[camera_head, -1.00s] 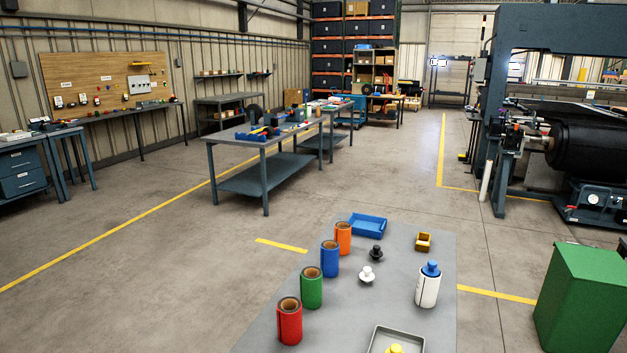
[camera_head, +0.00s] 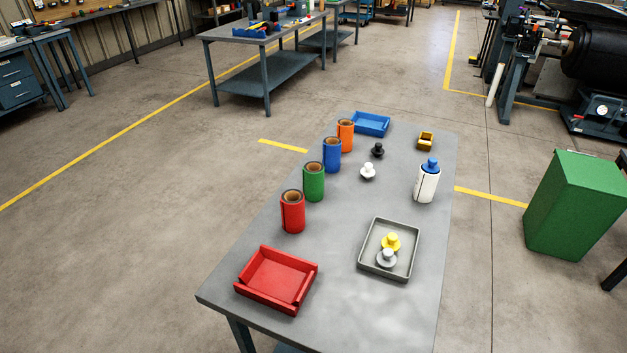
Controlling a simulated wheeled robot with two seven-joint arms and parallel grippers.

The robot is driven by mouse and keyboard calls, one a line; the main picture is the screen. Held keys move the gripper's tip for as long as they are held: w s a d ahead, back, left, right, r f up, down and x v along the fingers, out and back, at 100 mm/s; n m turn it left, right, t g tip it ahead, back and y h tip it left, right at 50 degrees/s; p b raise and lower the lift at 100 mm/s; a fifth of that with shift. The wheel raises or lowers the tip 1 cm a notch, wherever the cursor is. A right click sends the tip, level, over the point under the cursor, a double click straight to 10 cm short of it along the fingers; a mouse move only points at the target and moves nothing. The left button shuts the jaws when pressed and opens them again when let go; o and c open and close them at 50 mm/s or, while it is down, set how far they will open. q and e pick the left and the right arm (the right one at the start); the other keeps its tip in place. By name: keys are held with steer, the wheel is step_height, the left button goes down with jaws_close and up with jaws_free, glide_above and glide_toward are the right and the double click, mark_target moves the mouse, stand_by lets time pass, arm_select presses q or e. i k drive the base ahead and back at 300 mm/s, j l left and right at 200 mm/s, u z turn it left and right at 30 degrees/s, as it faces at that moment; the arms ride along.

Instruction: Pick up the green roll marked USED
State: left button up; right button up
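The green roll (camera_head: 314,182) stands upright on the grey table (camera_head: 335,287), in a row along the table's left side. The red roll (camera_head: 293,212) stands just in front of it and the blue roll (camera_head: 332,155) just behind it. An orange roll (camera_head: 345,136) stands at the far end of the row. No USED mark is readable on the green roll from here. Neither of my grippers is in view.
A red tray (camera_head: 277,280) lies at the near left, and a grey tray (camera_head: 389,249) holds yellow and grey knobs. A green box (camera_head: 572,205) stands right.

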mark_target(314, 182)
steer(key=z, duration=0.65)
steer(key=j+z, duration=0.75)
steer(key=z, duration=0.2)
steer(key=j+z, duration=0.45)
steer(key=k+j+z, duration=0.15)
steer(key=z, duration=0.35)
